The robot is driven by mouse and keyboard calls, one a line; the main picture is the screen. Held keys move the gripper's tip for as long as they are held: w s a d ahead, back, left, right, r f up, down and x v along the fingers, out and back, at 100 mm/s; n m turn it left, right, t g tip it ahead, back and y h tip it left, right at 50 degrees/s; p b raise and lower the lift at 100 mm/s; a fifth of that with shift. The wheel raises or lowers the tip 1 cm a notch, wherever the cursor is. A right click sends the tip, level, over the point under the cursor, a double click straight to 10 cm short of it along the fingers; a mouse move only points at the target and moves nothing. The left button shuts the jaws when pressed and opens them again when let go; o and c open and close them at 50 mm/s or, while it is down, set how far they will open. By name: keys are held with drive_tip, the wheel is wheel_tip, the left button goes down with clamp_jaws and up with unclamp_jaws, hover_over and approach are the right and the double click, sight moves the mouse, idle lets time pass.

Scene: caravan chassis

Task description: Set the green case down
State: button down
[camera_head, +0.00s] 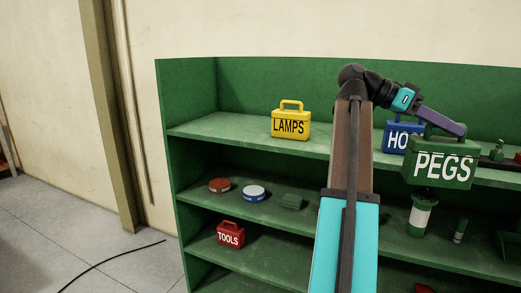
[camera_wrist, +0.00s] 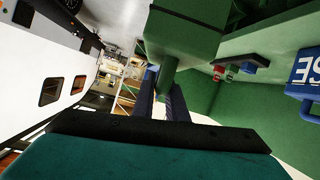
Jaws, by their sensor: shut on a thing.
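The green case (camera_head: 444,171), lettered PEGS, hangs upright from my gripper (camera_head: 447,127) at the right in the head view. My gripper is shut on its handle. The case covers part of the upper shelf edge and of the blue case behind it, and seems to be in front of the shelf. In the wrist view the fingers (camera_wrist: 163,100) meet the handle, and the green case (camera_wrist: 185,30) fills the top middle. I see nothing directly touching the underside of the case.
A green shelf unit (camera_head: 240,127) holds a yellow LAMPS case (camera_head: 291,124), a blue case (camera_head: 392,137), a red TOOLS case (camera_head: 230,236), round tins and smaller items. The upper shelf is bare between the yellow case and my arm. A cable (camera_head: 105,261) lies on the floor.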

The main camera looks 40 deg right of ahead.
drive_tip(key=w+a+f+n+t+h, duration=0.2)
drive_tip(key=w+a+f+n+t, duration=0.4)
drive_tip(key=w, duration=0.8)
drive_tip(key=w+a+f+n+t+h, duration=0.25)
drive_tip(key=w+a+f, duration=0.4)
drive_tip(key=w, duration=0.75)
drive_tip(key=w+a+f+n+t+h, duration=0.35)
drive_tip(key=w+f, duration=0.55)
drive_tip(key=w, duration=0.5)
drive_tip(key=w+a+f+n+t+y, duration=0.35)
drive_tip(key=w+a+f, duration=0.2)
drive_tip(key=a, duration=0.45)
drive_tip(key=w+a+f+n+t+y, duration=0.2)
drive_tip(key=w+a+f+n+t, duration=0.25)
drive_tip(key=w+a, duration=0.4)
drive_tip(key=w+a+f+n+t+y, duration=0.25)
drive_tip(key=w+a+f+n, duration=0.2)
drive_tip(key=a, duration=0.65)
drive_tip(key=w+a+r+n+t+y, duration=0.1)
drive_tip(key=w+a+r+n+y, duration=0.1)
drive_tip(key=a, duration=0.4)
drive_tip(key=w+a+r+n+t+y, duration=0.2)
drive_tip(key=w+a+n+y, duration=0.1)
drive_tip(key=a, duration=0.3)
drive_tip(key=shift+r+y, duration=0.3)
drive_tip(key=shift+y, duration=0.5)
drive_tip(key=shift+n, duration=0.25)
